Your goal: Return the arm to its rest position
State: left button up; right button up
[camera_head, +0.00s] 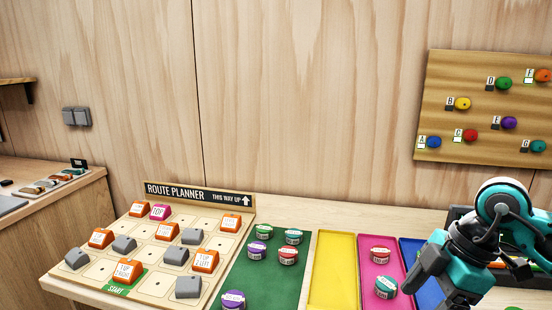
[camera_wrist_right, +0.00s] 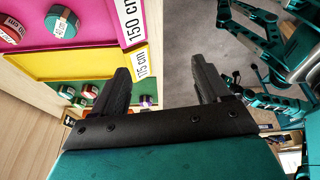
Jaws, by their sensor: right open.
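My right arm is in the head view at the lower right, raised over the blue tray at the right end of the bench. In the right wrist view my right gripper (camera_wrist_right: 163,88) has its two black fingers spread wide apart. Nothing is between them; grey floor shows in the gap, with the bench edge to the left. My left gripper does not show in the head view.
The route planner board (camera_head: 158,230) holds orange, grey and pink blocks. Beside it are a green mat (camera_head: 235,275) with several round tins, an empty yellow tray (camera_head: 333,260), a pink tray (camera_head: 370,242) with two tins, and a blue tray (camera_head: 408,246). A hold board (camera_head: 480,82) hangs behind.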

jog(key=a+n+y, duration=0.3)
jog(key=a+y, duration=0.2)
jog(key=a, duration=0.4)
jog(key=a+r+n+t+y, duration=0.1)
jog(key=a+r+t+y, duration=0.3)
jog(key=a+r+y, duration=0.55)
jog(key=w+d+r+m+t+h, duration=0.1)
jog(key=w+d+r+m+t, duration=0.3)
jog(key=m+t, duration=0.55)
jog(key=d+f+m+t+h, duration=0.3)
jog(key=d+f+m+h, duration=1)
jog(key=h, duration=0.5)
jog(key=s+a+f+n+g, duration=0.2)
jog(key=s+f+n+g, duration=0.1)
jog(key=s+f+g, duration=1.4)
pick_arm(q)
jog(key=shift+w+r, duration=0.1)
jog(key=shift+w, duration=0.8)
pick_arm(e)
jog(key=w+a+f+t+y, duration=0.2)
jog(key=w+f+t, duration=0.1)
jog(key=f+t, duration=0.7)
jog(key=shift+w+a+n, duration=0.2)
jog(key=shift+w+n, duration=0.1)
jog(key=shift+n, duration=0.15)
